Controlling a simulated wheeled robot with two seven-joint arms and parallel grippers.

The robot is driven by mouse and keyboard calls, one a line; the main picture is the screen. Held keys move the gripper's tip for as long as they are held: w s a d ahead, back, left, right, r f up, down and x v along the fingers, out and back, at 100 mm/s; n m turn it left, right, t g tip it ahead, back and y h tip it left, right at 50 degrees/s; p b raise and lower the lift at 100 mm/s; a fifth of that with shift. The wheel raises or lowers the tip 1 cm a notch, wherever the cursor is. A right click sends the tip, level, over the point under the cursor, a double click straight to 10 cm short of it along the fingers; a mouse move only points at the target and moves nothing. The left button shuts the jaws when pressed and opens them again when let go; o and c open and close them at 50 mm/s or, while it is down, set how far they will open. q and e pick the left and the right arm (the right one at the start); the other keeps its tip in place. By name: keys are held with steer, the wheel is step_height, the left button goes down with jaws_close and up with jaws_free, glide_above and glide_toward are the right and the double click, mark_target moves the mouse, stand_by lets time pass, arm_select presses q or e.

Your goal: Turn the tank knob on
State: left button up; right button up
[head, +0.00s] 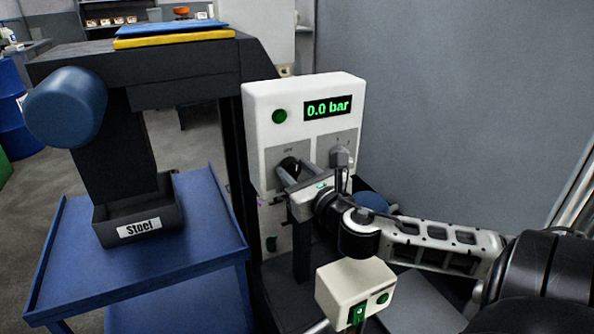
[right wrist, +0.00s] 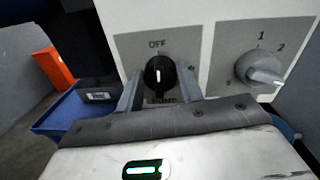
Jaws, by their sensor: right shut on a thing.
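A white control box (head: 265,105) shows a green display reading 0.0 bar and has two knobs on grey plates. The black knob (head: 289,164) is on the left; in the right wrist view the black knob (right wrist: 159,76) has its white mark pointing up toward the word OFF. The label below it is partly hidden, so I cannot tell for sure that it is the tank knob. My right gripper (head: 288,176) is shut on the black knob, one finger on each side. My left gripper is not in view.
A grey knob (right wrist: 258,69) with numbers around it sits to the right of the black one. A small box with green buttons (head: 356,288) stands in front, below my right arm.

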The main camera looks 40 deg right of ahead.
steer(key=m, duration=0.2)
steer(key=shift+m+p, duration=0.3)
steer(key=shift+p, duration=0.1)
steer(key=shift+m, duration=0.9)
steer(key=m+p, duration=0.1)
steer(key=m, duration=0.3)
steer(key=shift+d+m+t, duration=0.1)
steer(key=shift+m+t, duration=0.2)
steer(key=m+p, duration=0.1)
steer(key=m, duration=0.2)
steer(key=shift+h, duration=0.4)
steer(key=m, duration=0.4)
steer(key=shift+f+p, duration=0.1)
steer(key=shift+p, duration=0.3)
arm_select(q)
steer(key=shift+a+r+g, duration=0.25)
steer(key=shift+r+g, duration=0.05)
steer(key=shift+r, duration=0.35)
arm_select(e)
steer(key=shift+m+h, duration=0.3)
steer(key=shift+m, duration=0.6)
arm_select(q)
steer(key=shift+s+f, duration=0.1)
arm_select(e)
steer(key=shift+f, duration=0.1)
steer(key=o, duration=1)
